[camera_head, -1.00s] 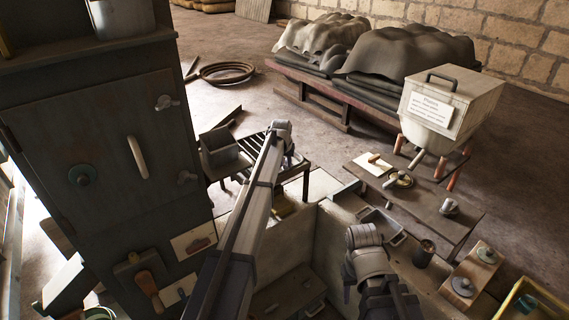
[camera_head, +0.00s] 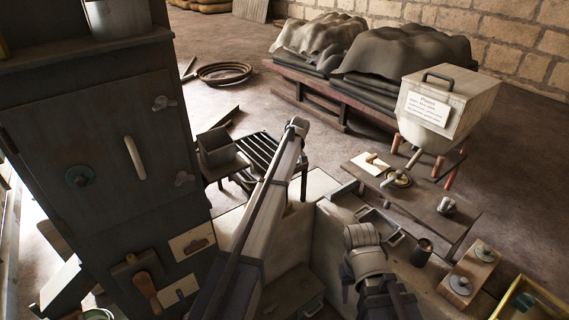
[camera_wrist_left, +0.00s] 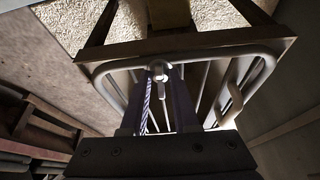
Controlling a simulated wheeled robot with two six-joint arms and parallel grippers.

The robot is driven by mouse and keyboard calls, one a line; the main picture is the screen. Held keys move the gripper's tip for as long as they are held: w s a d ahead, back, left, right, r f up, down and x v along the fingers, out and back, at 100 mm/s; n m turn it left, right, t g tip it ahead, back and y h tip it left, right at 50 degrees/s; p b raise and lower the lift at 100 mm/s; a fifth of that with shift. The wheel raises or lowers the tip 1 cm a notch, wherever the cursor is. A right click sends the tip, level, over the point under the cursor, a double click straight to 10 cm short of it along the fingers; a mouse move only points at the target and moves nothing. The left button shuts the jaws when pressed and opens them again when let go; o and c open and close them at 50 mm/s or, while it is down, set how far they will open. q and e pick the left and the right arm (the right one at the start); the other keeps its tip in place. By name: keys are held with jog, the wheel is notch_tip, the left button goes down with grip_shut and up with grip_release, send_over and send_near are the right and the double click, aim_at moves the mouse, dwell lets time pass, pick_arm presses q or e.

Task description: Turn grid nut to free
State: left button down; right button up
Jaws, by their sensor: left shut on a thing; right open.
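The grid (camera_head: 262,150) is a rack of dark parallel bars behind my left arm in the head view. In the left wrist view its rounded metal frame (camera_wrist_left: 105,68) and bars fill the middle. A pale metal nut (camera_wrist_left: 158,68) sits near the frame's front bar. My left gripper (camera_wrist_left: 161,78) has its two dark fingers at the nut and is shut on it. The fingers cover part of it, and the head view hides this contact behind my arm. My right gripper (camera_head: 388,298) is open, low in the head view, apart from the grid; its fingertips are hard to make out.
A dark cabinet (camera_head: 90,130) with knobs and a handle stands at left. A pale box wall (camera_head: 340,235) stands between my arms. A workbench (camera_head: 415,195) with small parts and a hopper (camera_head: 445,95) is at right. Floor beyond the grid is partly clear.

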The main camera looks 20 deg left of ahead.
pick_arm(q)
jog(key=shift+n, duration=0.3)
dwell(0.4)
jog(key=c, duration=0.7)
grip_release()
jog(key=p+v, duration=0.7)
jog(key=v, duration=0.1)
jog(key=shift+w, duration=0.1)
jog(key=shift+f, duration=0.1)
